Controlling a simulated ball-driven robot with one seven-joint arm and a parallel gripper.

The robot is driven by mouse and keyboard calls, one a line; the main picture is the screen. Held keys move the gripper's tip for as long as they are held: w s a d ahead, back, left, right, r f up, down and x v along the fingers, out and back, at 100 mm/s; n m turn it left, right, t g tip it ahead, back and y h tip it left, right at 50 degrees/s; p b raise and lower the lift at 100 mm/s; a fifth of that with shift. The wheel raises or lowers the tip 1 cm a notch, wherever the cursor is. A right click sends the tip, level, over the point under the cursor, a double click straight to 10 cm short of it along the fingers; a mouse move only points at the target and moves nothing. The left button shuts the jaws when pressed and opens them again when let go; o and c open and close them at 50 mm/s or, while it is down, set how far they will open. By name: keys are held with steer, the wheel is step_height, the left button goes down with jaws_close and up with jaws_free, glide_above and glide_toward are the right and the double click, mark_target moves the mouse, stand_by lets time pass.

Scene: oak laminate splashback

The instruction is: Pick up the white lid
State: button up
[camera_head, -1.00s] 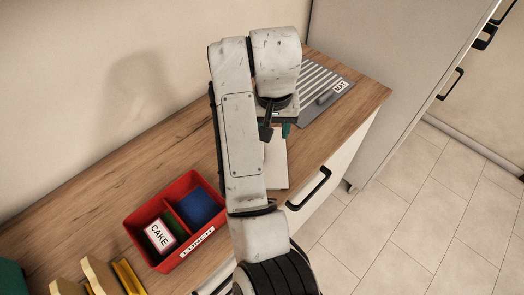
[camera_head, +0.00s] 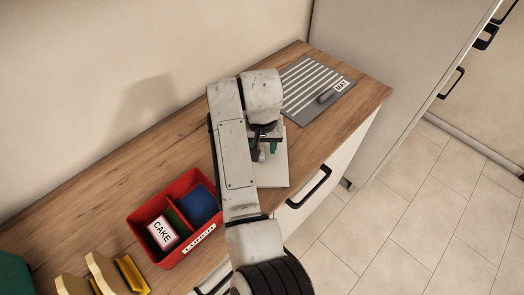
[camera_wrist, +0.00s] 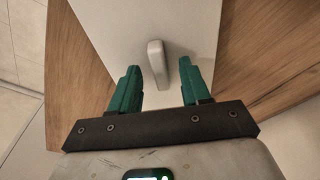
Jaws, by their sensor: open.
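The white lid (camera_head: 272,176) lies flat on the wooden counter near its front edge, partly hidden by my arm. In the wrist view the lid (camera_wrist: 115,30) has a pale upright handle (camera_wrist: 156,58) at its middle. My gripper (camera_head: 264,149) is over the lid. Its two green fingers are open and empty, one on each side of the handle in the wrist view (camera_wrist: 158,76). I cannot tell how high the fingertips are above the lid.
A grey ribbed tray (camera_head: 318,88) with a grey handle lies behind the lid. A red divided box (camera_head: 150,211) with a CAKE box (camera_head: 163,232) and a blue item (camera_head: 198,205) stands to the left. Yellow-and-tan items (camera_head: 110,275) stand at the lower left.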

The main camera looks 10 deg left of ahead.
steer(key=shift+f, duration=0.3)
steer(key=shift+c, duration=0.3)
jaws_close()
